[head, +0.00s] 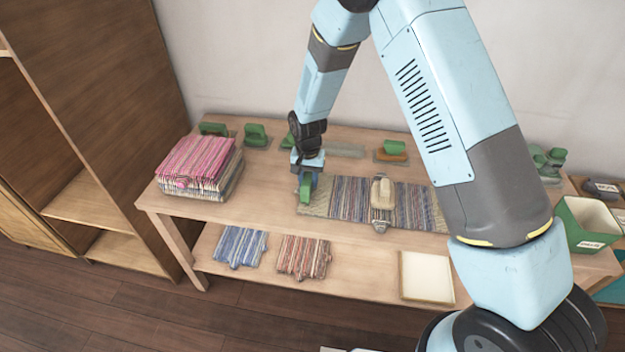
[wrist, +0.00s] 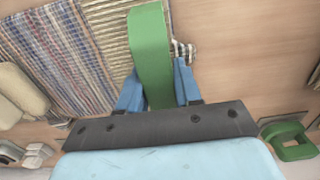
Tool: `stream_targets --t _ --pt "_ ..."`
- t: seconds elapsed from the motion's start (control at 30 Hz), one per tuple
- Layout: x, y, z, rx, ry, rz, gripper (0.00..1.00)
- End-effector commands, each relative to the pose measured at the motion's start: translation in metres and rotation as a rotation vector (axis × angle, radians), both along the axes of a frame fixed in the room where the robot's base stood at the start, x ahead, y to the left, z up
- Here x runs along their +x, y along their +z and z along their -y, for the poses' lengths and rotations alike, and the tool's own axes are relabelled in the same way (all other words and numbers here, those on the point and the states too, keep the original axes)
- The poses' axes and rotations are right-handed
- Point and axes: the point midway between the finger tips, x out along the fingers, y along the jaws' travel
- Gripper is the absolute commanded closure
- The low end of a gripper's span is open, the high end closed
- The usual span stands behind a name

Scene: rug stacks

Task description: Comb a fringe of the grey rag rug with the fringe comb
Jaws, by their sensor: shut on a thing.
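My gripper (head: 306,172) is shut on a green handle (wrist: 150,50), which looks like the fringe comb's. In the wrist view the blue fingers of my gripper (wrist: 158,85) flank the handle. The comb (head: 305,193) is low over the left end of a flat rug (head: 350,198) with grey, blue and red stripes. A ribbed tan band (head: 319,198) lies at that end, and the handle overlaps it in the wrist view. Pale strands or teeth (wrist: 184,52) show beside the handle. The comb's working edge is mostly hidden, so contact cannot be told.
A tan-handled block (head: 382,193) sits on the rug. A pink rug stack (head: 197,163) stands left. Green-handled tools (head: 255,134) line the back, with a green bin (head: 588,222) at right. Folded rugs (head: 303,257) and a cream tray (head: 426,276) lie on the lower shelf.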

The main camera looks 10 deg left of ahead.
Motion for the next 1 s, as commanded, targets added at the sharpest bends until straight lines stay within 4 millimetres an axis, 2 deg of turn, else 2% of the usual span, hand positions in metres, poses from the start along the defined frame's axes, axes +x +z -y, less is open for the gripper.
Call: stream_targets --t 1.0 --pt "-0.001 0.001 -0.014 0.004 0.003 0.001 1.0"
